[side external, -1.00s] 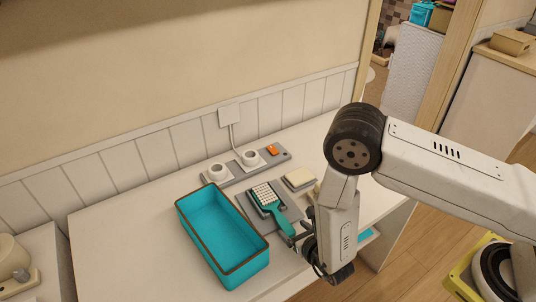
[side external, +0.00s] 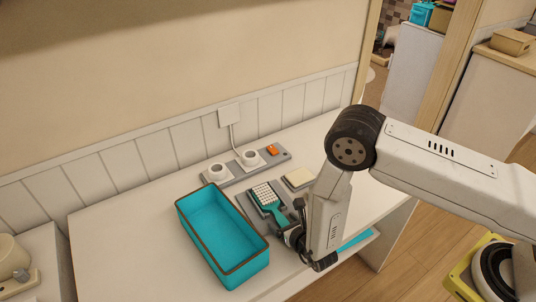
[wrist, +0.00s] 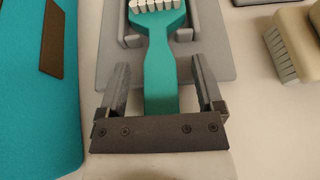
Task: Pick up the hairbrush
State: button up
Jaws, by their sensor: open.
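The hairbrush (side external: 267,198) is teal with white bristles facing up. It lies on a grey holder (side external: 249,209) on the white counter. In the wrist view the hairbrush (wrist: 160,60) has its handle running down between the two fingers of my gripper (wrist: 164,85). The fingers are open, one on each side of the handle, with a gap on both sides. The end of the handle is hidden behind the gripper's dark crossbar. In the side view my gripper (side external: 294,238) is at the handle end, and the wrist partly hides it.
A teal bin (side external: 222,236) stands just left of the holder. Behind are a grey strip with white round fittings (side external: 249,158) and an orange piece (side external: 272,150). A beige block brush (side external: 299,178) lies to the right, also in the wrist view (wrist: 285,50).

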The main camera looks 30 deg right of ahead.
grip_shut()
dwell(0.3)
jog(key=shift+r, duration=0.2)
jog(key=shift+r, duration=0.8)
jog(key=s+d+r, duration=0.3)
jog(key=s+r, duration=0.8)
jog(key=s, duration=0.2)
jog(key=shift+s+d, duration=0.25)
jog(key=shift+s, duration=0.05)
